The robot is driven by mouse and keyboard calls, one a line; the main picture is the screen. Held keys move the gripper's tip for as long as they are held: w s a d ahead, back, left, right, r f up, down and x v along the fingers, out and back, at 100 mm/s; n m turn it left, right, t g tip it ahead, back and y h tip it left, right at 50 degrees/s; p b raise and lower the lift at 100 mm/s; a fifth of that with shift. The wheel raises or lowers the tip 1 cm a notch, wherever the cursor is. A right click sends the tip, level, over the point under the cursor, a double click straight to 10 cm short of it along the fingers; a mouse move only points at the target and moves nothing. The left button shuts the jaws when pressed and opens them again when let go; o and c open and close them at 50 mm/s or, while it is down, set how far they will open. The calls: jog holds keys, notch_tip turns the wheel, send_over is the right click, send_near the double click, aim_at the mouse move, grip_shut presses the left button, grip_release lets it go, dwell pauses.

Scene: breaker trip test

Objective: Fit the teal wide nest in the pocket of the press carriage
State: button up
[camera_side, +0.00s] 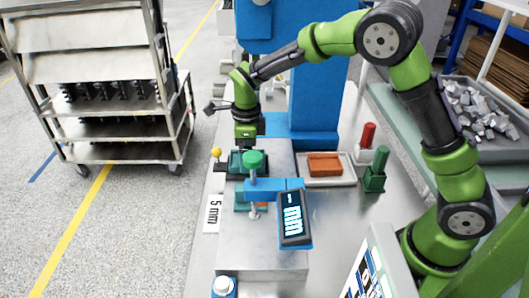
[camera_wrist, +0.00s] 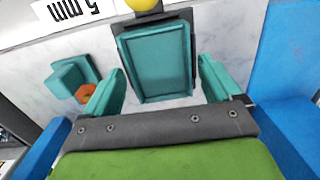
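A teal, tray-like wide nest (camera_wrist: 157,62) with a raised rim lies on the dark press carriage (camera_wrist: 185,14), whose yellow knob (camera_wrist: 144,5) shows at the top of the wrist view. The carriage's dark edge shows along the far end and right side of the nest; I cannot tell whether the nest is fully down in the pocket. My gripper (camera_wrist: 160,86) has its two teal fingers spread apart, one near each side of the nest's near end, with nothing visibly clamped. In the side view my gripper (camera_side: 246,140) is right above the nest (camera_side: 237,160), partly hidden by a green knob.
Another teal block (camera_wrist: 70,78) with an orange piece (camera_wrist: 86,92) stands to the left. The blue press (camera_side: 315,100) rises behind. A gauge (camera_side: 294,217) on a blue arm is in front. A tray with an orange block (camera_side: 325,164) and red and green pieces stand right.

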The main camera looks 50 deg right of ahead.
jog(key=shift+o, duration=0.5)
notch_tip(320, 180, up, 17)
jog(key=shift+s, duration=0.4)
jog(key=shift+f, duration=0.1)
jog(key=s+d+n+t+y, duration=0.1)
jog(key=s+n+t, duration=0.2)
jog(key=s+n, duration=0.8)
jog(key=s+d+n+t+y, duration=0.1)
jog(key=s+d+n+t, duration=0.1)
jog(key=s+n, duration=0.9)
jog(key=shift+d+f+n+t, duration=0.3)
jog(key=shift+n+t, duration=0.2)
jog(key=shift+t, duration=0.3)
